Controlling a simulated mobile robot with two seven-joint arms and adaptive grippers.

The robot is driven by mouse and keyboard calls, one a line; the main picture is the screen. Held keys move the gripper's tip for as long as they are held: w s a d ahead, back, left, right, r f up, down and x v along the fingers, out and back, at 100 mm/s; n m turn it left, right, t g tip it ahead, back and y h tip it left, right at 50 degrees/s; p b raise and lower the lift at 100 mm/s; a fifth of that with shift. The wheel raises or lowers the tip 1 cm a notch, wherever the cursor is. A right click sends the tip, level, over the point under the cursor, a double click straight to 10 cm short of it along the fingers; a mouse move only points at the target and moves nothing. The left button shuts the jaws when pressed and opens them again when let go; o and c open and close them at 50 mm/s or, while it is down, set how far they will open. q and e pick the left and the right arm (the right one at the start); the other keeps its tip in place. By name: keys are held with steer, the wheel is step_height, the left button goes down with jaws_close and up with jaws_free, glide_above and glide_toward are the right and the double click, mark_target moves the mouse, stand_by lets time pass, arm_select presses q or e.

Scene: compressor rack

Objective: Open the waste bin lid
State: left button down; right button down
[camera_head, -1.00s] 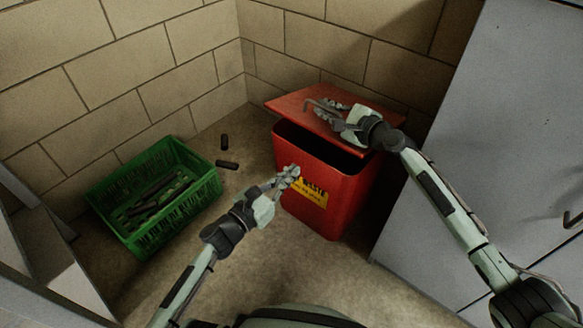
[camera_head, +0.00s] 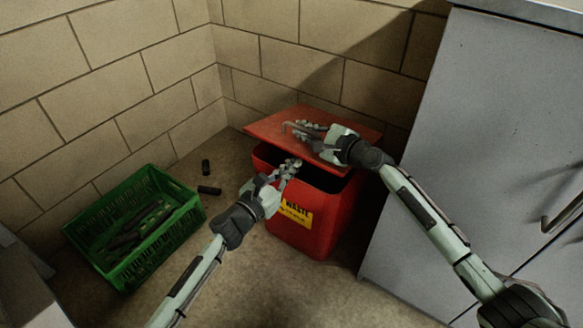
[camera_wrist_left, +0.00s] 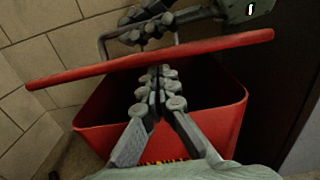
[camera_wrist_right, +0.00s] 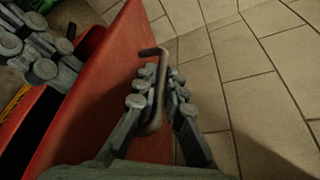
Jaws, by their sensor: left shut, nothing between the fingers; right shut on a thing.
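The red waste bin (camera_head: 335,215) stands on the floor against the wall corner, with a yellow label (camera_head: 296,214). Its red lid (camera_head: 270,128) is partly raised and tilted, with a dark gap at the front; the left wrist view also shows the lid (camera_wrist_left: 215,46) edge-on above the open bin (camera_wrist_left: 215,110). My right gripper (camera_head: 305,135) is shut on the lid's grey bar handle (camera_wrist_right: 153,95). My left gripper (camera_head: 290,166) is shut and empty at the front opening, just below the lid edge; whether it touches the lid is unclear.
A green crate (camera_head: 190,203) with dark items stands on the floor at left. Two small dark cylinders, one upright (camera_head: 206,167) and one lying (camera_head: 209,190), are between crate and bin. A grey cabinet (camera_head: 470,130) stands close on the right.

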steer(key=shift+w+d, duration=0.15)
steer(key=shift+d, duration=0.1)
